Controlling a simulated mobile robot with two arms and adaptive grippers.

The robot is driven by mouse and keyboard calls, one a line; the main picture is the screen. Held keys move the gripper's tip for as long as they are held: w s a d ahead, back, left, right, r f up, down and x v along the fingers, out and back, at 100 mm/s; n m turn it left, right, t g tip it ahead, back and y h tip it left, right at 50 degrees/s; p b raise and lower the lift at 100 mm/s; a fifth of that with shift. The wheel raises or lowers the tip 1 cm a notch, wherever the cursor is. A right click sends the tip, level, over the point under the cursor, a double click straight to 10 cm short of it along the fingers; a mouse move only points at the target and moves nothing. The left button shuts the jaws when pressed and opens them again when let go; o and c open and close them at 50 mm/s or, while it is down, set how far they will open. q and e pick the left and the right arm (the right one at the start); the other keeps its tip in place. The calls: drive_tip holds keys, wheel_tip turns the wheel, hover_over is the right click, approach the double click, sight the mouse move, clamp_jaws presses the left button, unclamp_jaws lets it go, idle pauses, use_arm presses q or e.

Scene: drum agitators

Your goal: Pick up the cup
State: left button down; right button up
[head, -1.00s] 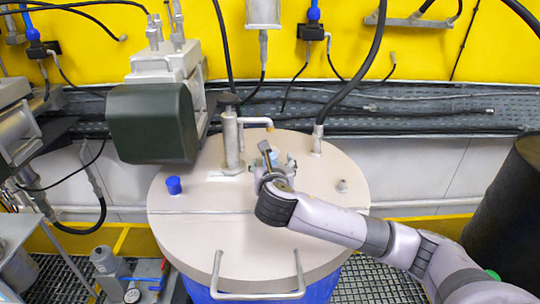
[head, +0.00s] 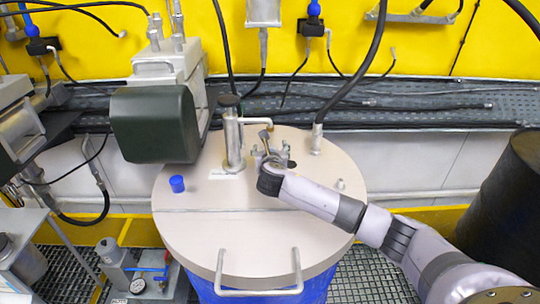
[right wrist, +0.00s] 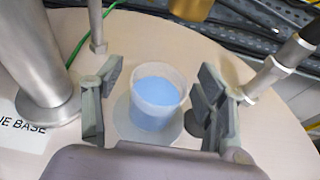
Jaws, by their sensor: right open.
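The cup (right wrist: 157,100) is a translucent white cup with blue inside. In the right wrist view it stands upright on a round grey disc (right wrist: 142,132) on the beige drum lid (right wrist: 270,125). My right gripper (right wrist: 158,104) is open, with one finger left of the cup and one right of it; gaps show on both sides. In the head view my right gripper (head: 269,160) is over the lid (head: 235,245), right of the upright metal post, and the cup cannot be made out behind it. My left gripper is not in view.
An upright metal post with a side spout (head: 233,140) stands close left of my right gripper. A blue cap (head: 177,184) sits on the lid's left. A dark green motor box (head: 153,124) overhangs the back left. The lid's front is clear, with a metal handle (head: 258,292).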

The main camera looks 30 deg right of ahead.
drive_tip(key=shift+c, duration=0.3)
drive_tip(key=shift+r, duration=0.1)
drive_tip(key=c, duration=1.4)
drive_tip(key=shift+o, duration=0.2)
drive_tip(key=shift+r, duration=0.15)
